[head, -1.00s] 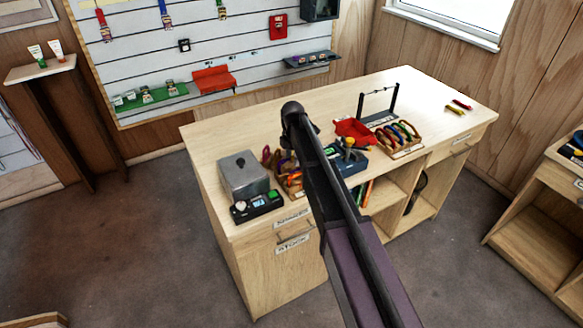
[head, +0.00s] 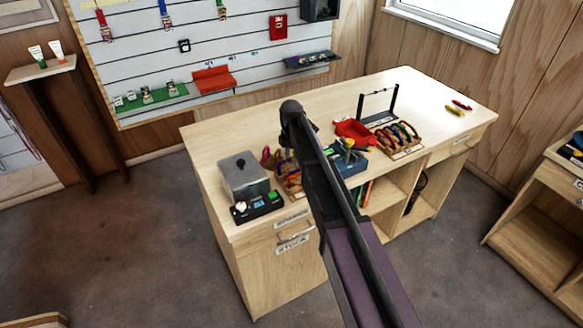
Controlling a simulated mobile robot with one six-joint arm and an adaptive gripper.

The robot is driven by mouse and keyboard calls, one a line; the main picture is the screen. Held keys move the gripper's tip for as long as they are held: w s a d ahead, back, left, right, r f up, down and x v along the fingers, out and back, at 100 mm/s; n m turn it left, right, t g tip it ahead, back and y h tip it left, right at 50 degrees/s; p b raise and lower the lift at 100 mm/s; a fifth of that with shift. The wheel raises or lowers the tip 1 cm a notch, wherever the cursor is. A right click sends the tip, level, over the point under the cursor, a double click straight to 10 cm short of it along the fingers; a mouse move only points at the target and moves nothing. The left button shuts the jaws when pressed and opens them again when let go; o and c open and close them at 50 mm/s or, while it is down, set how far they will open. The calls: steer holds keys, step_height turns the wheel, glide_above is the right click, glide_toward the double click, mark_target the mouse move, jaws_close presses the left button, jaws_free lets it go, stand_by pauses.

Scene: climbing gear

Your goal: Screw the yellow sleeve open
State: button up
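A small yellow part (head: 348,143), which may be the yellow sleeve, stands on top of a blue-grey fixture (head: 352,165) near the front middle of the bench. It is too small to tell whether the sleeve is screwed open or closed. My dark arm crosses the middle of the head view, just left of the fixture, and covers part of it. My gripper cannot be made out; the arm hides that area. I cannot tell whether it touches the sleeve.
On the wooden bench (head: 225,145), left of my arm, are a grey lidded box (head: 243,178) and a black device (head: 256,207). A red tray (head: 354,131), a rack of coloured rings (head: 398,138) and a dark stand (head: 392,100) are to the right.

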steer(key=shift+r+p, duration=1.05)
steer(key=shift+r, duration=0.1)
steer(key=shift+s, duration=0.1)
steer(key=shift+s+d, duration=0.45)
steer(key=shift+s, duration=0.1)
steer(key=shift+f, duration=0.1)
steer(key=shift+a+f+b, duration=0.1)
steer(key=shift+f+b, duration=1.25)
steer(key=shift+b, duration=0.1)
steer(key=shift+w+a, duration=0.4)
steer(key=shift+w, duration=0.25)
stand_by(0.3)
steer(key=shift+r+p, duration=1.4)
steer(key=shift+s, duration=0.1)
stand_by(0.4)
steer(key=shift+s+d, duration=0.45)
steer(key=shift+s, duration=0.1)
